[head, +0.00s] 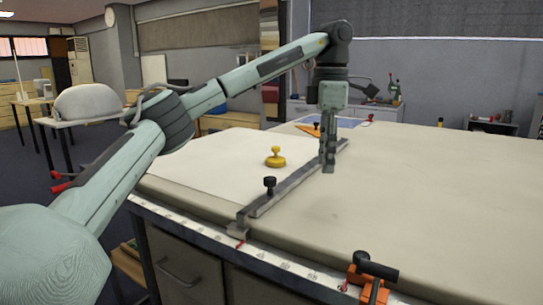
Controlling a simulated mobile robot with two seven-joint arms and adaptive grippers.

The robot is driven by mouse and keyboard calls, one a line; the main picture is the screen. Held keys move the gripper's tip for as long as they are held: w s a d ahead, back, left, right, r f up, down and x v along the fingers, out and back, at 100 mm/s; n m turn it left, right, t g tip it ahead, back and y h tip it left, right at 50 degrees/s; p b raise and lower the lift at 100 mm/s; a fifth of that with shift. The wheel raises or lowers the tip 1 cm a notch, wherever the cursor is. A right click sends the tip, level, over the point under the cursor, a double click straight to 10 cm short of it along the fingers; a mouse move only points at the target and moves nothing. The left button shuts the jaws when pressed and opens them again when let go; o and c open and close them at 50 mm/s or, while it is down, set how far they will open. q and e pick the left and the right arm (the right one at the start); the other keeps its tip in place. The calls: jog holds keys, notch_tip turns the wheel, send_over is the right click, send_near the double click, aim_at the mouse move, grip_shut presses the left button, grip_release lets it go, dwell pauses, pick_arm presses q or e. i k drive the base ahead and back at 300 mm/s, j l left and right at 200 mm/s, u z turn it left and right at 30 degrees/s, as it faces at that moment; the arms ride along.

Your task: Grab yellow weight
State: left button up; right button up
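The yellow weight (275,157) is a small disc with a knob on top. It stands upright on the pale cloth table (440,200), left of a long metal rail. My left gripper (328,168) points down above the table, to the right of the weight and apart from it. Its fingers are seen edge-on, so I cannot tell whether they are open or shut. Nothing shows in them. My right gripper is not in view.
The metal rail (300,178) with a black knob (269,184) lies between weight and gripper. An orange-black clamp (372,280) sits at the front edge. A blue item (343,122) lies at the back. The right side of the table is clear.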

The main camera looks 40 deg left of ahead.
aim_at(276, 161)
jog(key=i+j+z, duration=0.1)
jog(key=j, duration=0.7)
jog(key=i+j+z, duration=0.15)
jog(key=j, duration=0.6)
